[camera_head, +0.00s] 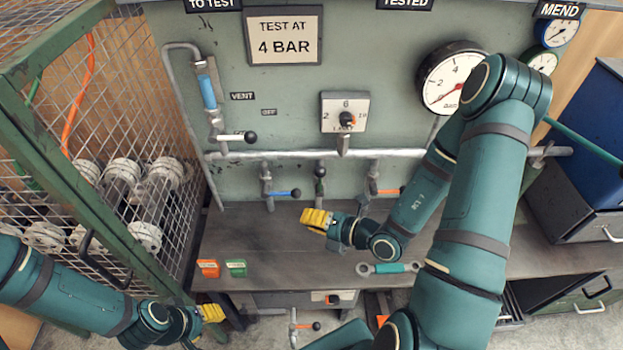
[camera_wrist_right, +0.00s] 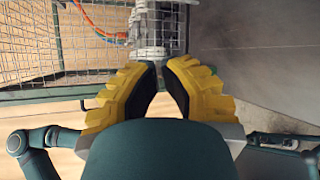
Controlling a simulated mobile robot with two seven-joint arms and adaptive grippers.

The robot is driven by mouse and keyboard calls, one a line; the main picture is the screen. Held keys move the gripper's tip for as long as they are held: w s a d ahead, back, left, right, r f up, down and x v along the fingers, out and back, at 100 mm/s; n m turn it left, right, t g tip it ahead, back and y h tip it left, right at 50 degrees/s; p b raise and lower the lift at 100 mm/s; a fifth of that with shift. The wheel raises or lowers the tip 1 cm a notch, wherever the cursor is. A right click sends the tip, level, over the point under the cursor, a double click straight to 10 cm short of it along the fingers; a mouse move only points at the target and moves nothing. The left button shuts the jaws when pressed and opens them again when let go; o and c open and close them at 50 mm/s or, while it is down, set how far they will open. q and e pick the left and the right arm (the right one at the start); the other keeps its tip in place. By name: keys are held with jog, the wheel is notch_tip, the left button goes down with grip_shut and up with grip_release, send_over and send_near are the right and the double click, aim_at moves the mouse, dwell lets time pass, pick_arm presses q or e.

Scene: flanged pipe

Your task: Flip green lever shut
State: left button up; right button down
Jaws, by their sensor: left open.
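The green lever (camera_head: 320,172) is on the middle valve of the row under the pale pipe. It stands roughly upright with a dark knob, foreshortened towards me. My right gripper (camera_head: 316,219), with yellow fingers, is below it, over the bench and apart from it. In the right wrist view my right gripper's fingers (camera_wrist_right: 163,70) are close together with a narrow gap and nothing between them. I cannot tell whether that counts as open or shut. My left gripper (camera_head: 212,312) is open at the lower left, low by the bench front, far from the lever.
A blue lever (camera_head: 285,193) is left of the green one and an orange lever (camera_head: 388,191) is right of it. A wire cage (camera_head: 110,110) stands at the left. A wrench-like tool (camera_head: 388,268) and tags (camera_head: 235,268) lie on the bench.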

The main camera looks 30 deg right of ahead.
aim_at(320, 181)
jog(key=d+m+h, duration=0.1)
jog(key=w+d+m+t+h, duration=0.1)
jog(key=d, duration=0.1)
jog(key=d+r+m+t+h, duration=0.1)
jog(key=d, duration=0.1)
jog(key=shift+w+d+m, duration=0.1)
jog(key=shift+w+m, duration=0.1)
jog(key=shift+m, duration=0.2)
jog(key=b+x, duration=0.2)
jog(key=x, duration=0.9)
jog(key=d, duration=0.2)
jog(key=d+r, duration=0.1)
jog(key=d, duration=0.1)
jog(key=shift+s+d+r, duration=0.1)
jog(key=shift+s, duration=0.2)
jog(key=shift+d, duration=0.1)
jog(key=shift+s+d+r, duration=0.1)
jog(key=shift+s+d, duration=0.05)
jog(key=shift+d, duration=0.05)
jog(key=shift+s+d+m+t+y, duration=0.2)
jog(key=shift+d+m+t+y, duration=0.1)
jog(key=shift+d+m+t, duration=0.15)
